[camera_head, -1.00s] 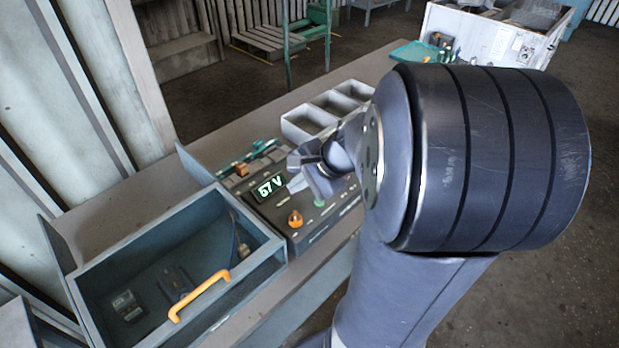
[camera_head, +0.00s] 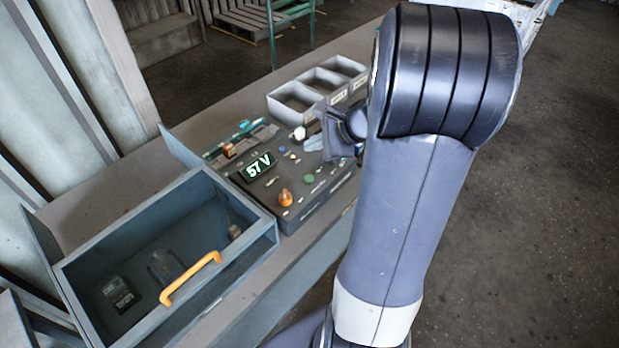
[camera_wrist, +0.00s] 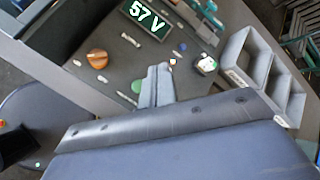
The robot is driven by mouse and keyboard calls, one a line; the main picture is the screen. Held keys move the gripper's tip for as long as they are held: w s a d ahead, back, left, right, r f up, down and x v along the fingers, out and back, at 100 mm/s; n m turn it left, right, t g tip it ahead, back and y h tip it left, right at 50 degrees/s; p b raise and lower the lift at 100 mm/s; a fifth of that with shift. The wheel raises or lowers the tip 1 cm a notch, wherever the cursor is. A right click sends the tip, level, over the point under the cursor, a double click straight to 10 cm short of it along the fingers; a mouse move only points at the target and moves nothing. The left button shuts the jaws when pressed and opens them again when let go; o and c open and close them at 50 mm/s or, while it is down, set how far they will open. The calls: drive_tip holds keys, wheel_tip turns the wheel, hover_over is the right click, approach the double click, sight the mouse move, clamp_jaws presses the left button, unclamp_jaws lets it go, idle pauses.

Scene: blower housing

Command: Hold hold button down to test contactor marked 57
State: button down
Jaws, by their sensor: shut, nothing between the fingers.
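The dark control panel (camera_head: 318,197) lies on the bench with a lit display (camera_head: 257,166) reading 57 V. It carries an orange knob (camera_head: 285,198), a green round button (camera_head: 309,178), a white knob (camera_head: 299,133) and several small switches. No hold label is legible. My gripper (camera_head: 314,143) is over the panel's right side, close to the white knob. In the wrist view its shut, empty fingers (camera_wrist: 160,72) point at the panel between the green button (camera_wrist: 138,86) and the white knob (camera_wrist: 206,63). Whether the tips touch the panel I cannot tell.
An open grey drawer box (camera_head: 73,296) with an orange handle (camera_head: 190,278) stands left of the panel, dark parts inside. A grey bin with three compartments (camera_head: 296,103) sits behind the panel. Pens or tools (camera_head: 240,133) lie along its back left edge.

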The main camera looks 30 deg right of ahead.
sight(314, 179)
drive_tip(key=shift+f+b, duration=3.35)
drive_tip(key=shift+f, duration=0.85)
drive_tip(key=shift+f+b, duration=0.45)
drive_tip(key=shift+f+b, duration=0.4)
drive_tip(key=shift+r, duration=0.1)
idle(1.0)
drive_tip(key=shift+r+p, duration=0.7)
drive_tip(key=shift+r, duration=0.1)
drive_tip(key=shift+r+p, duration=2)
drive_tip(key=shift+r, duration=0.45)
